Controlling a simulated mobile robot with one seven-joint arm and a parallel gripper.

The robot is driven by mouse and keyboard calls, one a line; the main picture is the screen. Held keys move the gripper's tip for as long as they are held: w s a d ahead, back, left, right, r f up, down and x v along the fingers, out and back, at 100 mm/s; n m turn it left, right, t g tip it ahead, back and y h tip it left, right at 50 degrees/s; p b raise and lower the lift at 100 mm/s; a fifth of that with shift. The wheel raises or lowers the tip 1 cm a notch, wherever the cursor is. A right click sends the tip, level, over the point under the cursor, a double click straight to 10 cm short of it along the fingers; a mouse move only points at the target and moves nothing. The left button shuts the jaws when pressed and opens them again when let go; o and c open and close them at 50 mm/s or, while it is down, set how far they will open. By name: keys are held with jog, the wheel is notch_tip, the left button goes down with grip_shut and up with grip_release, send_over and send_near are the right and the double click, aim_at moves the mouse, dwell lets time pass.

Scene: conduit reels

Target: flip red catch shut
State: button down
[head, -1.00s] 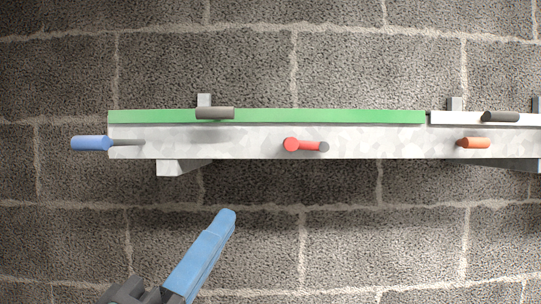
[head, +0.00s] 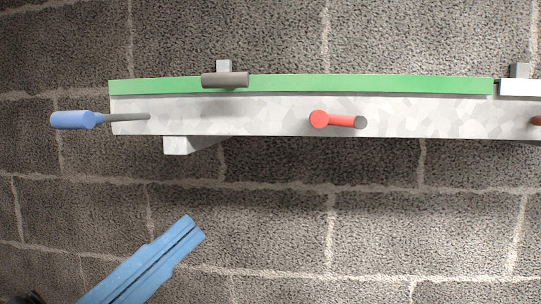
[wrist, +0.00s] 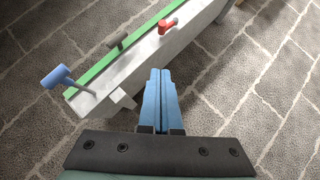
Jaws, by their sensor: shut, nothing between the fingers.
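The red catch (head: 331,120) is a short red peg with a dark grey tip on the pale front face of a long rail box (head: 260,115). In the head view its round red end is at the left and its grey tip points right. The catch also shows in the wrist view (wrist: 168,25), near the far part of the rail. My gripper (head: 191,230) is blue, with its fingers together and nothing between them. It is below and to the left of the catch, apart from the rail. In the wrist view my gripper (wrist: 160,73) points toward the rail.
A green lid strip (head: 330,86) runs along the rail's top, with a dark grey handle (head: 225,80) on it. A blue-handled lever (head: 77,120) sticks out at the left end. A bracket (head: 180,145) hangs under the rail.

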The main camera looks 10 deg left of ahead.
aim_at(335, 120)
jog(key=s+d+r+p+x, duration=0.1)
jog(key=p+x, duration=0.4)
jog(key=x, duration=0.7)
jog(key=shift+s+d+r+p, duration=0.25)
jog(key=shift+d+r+p, duration=0.15)
jog(key=shift+d, duration=0.1)
jog(key=shift+r, duration=0.1)
jog(key=shift+a+r+m+g+p, duration=0.1)
jog(key=shift+r+m+g+p, duration=0.1)
jog(key=shift+m+g+p, duration=0.25)
